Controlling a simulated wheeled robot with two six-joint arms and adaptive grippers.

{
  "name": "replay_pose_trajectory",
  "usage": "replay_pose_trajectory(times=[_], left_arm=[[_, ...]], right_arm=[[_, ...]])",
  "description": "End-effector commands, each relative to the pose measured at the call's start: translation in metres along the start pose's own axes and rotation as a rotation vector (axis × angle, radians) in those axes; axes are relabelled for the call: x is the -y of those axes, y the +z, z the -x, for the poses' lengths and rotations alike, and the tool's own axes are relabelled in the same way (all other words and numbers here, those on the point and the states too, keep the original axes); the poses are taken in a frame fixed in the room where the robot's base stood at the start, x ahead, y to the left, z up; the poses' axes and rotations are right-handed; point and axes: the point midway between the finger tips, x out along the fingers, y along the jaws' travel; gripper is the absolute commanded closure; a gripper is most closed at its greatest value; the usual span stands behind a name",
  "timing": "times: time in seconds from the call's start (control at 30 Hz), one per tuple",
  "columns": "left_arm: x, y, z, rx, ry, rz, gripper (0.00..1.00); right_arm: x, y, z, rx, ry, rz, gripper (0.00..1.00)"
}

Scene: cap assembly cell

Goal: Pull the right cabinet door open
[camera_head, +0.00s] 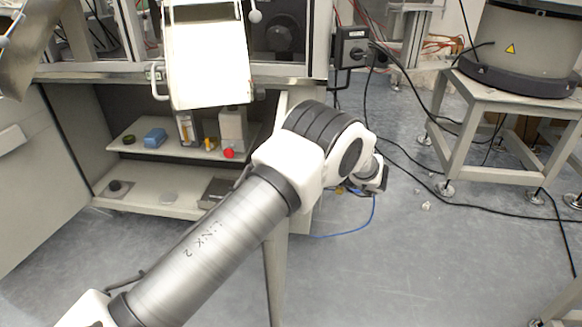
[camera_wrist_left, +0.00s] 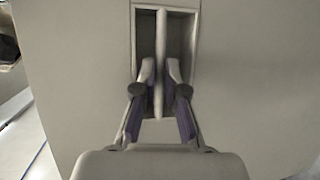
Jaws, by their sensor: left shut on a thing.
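The right cabinet door (camera_head: 275,265) stands open, swung out from the cabinet and seen almost edge-on in the head view. In the left wrist view its flat grey face (camera_wrist_left: 250,80) fills most of the picture. A recessed handle with an upright bar (camera_wrist_left: 160,45) is set in this face. My left gripper (camera_wrist_left: 160,72) has its two fingers on either side of the bar, shut on it. In the head view my left arm crosses in front of the door, and the fingers are hidden. My right gripper is not in view.
The left cabinet door (camera_head: 45,185) also stands open. At right, a machine stands on a metal stand (camera_head: 470,130). Cables lie on the floor (camera_head: 430,270), which is otherwise largely clear.

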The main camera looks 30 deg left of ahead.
Motion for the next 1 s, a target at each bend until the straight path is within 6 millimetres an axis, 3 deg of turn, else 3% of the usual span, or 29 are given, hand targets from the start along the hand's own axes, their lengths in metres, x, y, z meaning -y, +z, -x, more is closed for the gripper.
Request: replay_pose_trajectory(times=[0.4,0.43,0.77,0.87,1.0], left_arm=[[0.0,0.001,-0.001,-0.006,0.0,0.002,1.0],[0.0,0.001,-0.001,-0.006,0.0,0.002,0.79],[0.0,0.001,0.002,-0.005,0.001,0.002,0.79],[0.0,0.001,0.012,-0.004,0.001,0.003,0.79],[0.0,0.002,0.043,-0.001,0.002,0.004,0.79]], right_arm=[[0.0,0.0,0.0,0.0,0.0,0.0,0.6],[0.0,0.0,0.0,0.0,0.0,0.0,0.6],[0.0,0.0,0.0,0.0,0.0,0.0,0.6],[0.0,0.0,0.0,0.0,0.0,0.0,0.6],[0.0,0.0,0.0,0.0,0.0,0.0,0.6]])
